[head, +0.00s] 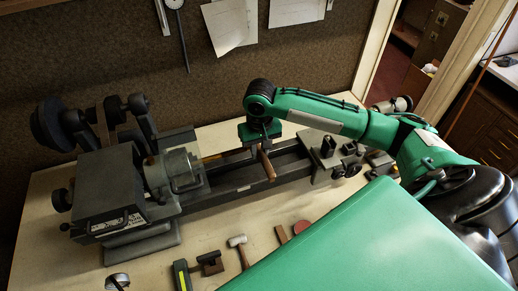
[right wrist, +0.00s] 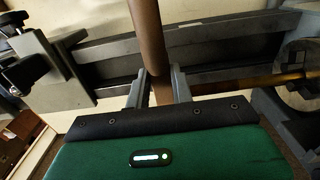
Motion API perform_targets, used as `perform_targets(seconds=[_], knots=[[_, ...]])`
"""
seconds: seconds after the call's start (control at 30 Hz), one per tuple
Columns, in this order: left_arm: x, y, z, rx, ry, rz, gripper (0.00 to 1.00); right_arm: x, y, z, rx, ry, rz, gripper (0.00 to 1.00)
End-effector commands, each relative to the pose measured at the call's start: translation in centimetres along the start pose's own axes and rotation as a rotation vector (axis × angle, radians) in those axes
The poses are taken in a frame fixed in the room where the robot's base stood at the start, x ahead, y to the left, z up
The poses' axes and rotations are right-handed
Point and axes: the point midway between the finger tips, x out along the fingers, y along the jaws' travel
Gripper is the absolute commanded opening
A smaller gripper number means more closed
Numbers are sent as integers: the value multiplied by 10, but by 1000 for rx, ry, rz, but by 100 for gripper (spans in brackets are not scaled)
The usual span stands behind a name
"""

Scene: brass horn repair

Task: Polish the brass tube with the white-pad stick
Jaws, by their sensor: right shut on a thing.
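My right gripper (head: 262,138) is above the bed of the lathe, shut on a brown stick (head: 266,164) that slants down from it. In the right wrist view the stick (right wrist: 149,38) runs up between the two fingers (right wrist: 160,86). I cannot make out a white pad on it in either view. The brass tube (head: 212,158) shows as a short yellowish length just right of the lathe chuck (head: 180,168). My left gripper is out of view.
The dark lathe bed (head: 240,187) runs along the bench (head: 40,225), with a tailstock (head: 328,155) at its right end. A white-headed hammer (head: 237,241), a red round-ended tool (head: 300,227) and other tools lie in front. My green body covers the lower right.

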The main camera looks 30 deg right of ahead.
Motion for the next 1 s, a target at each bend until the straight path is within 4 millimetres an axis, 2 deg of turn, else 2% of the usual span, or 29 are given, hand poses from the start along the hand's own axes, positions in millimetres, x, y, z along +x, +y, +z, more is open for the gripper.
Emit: perform_targets(seconds=[0.63, 1.0], knots=[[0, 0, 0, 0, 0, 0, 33, 0, -4, 2, -1, -1, 0, 5], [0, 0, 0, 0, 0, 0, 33, -17, -4, 25, -2, 1, 0, 5]])
